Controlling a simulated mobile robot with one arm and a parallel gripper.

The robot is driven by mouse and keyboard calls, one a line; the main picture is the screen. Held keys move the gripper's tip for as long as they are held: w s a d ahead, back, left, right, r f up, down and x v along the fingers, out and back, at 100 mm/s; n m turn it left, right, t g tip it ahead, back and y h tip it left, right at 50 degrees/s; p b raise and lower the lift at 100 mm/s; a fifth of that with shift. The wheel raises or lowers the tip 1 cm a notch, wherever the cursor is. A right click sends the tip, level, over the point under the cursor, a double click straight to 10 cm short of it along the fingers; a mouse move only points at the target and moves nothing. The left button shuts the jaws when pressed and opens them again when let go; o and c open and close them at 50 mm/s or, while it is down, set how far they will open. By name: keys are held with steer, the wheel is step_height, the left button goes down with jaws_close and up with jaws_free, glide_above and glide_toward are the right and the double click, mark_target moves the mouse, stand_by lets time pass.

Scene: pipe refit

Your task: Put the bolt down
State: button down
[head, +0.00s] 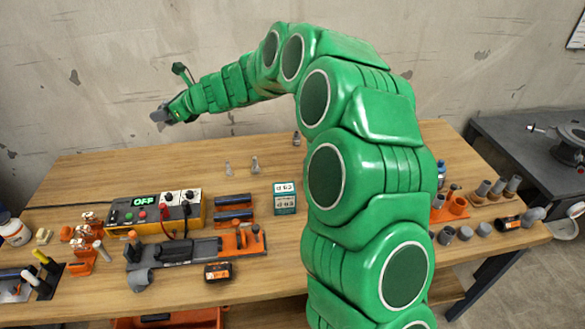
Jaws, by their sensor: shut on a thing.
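My gripper (170,113) is at the far end of my green arm, raised above the back left of the wooden table. It is shut, and a small grey shape shows at its tip; this fits the bolt, but fingers and bolt are too small to tell apart. Two small grey metal pieces, one at the left (228,168) and one at the right (254,165), stand upright on the table, right of and below my gripper in the picture. Another small dark grey piece (296,138) stands farther back, close to my arm.
A yellow power unit reading OFF (155,211) stands at the left, with orange tool holders around it. Grey pipe pieces (465,233) stand at the right. The table's back left is clear. My arm hides part of the table.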

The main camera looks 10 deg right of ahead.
steer(key=w+d+r+m+t+h, duration=0.1)
steer(key=w+d+m+t+h, duration=0.35)
steer(key=d+m+h, duration=0.55)
steer(key=w+d+r+m+t+h, duration=0.1)
steer(key=w+d+m+t+h, duration=0.35)
steer(key=d, duration=0.85)
steer(key=s+d+f+m+g+h, duration=0.2)
steer(key=s+d+m+g+h, duration=0.5)
steer(key=s+d+m+h, duration=0.6)
step_height(320, 180, down, 18)
steer(key=w+d+n+y, duration=0.2)
steer(key=d+y, duration=0.1)
steer(key=y, duration=0.1)
steer(key=shift+h, duration=0.35)
steer(key=shift+w+a+f, duration=0.1)
steer(key=shift+w+f, duration=1.45)
steer(key=shift+w, duration=0.6)
steer(key=shift+w+f, duration=1.55)
steer(key=shift+w, duration=0.55)
steer(key=shift+w+a+f, duration=0.1)
steer(key=shift+w+f, duration=1.45)
steer(key=shift+w, duration=0.6)
steer(key=shift+w+f, duration=0.15)
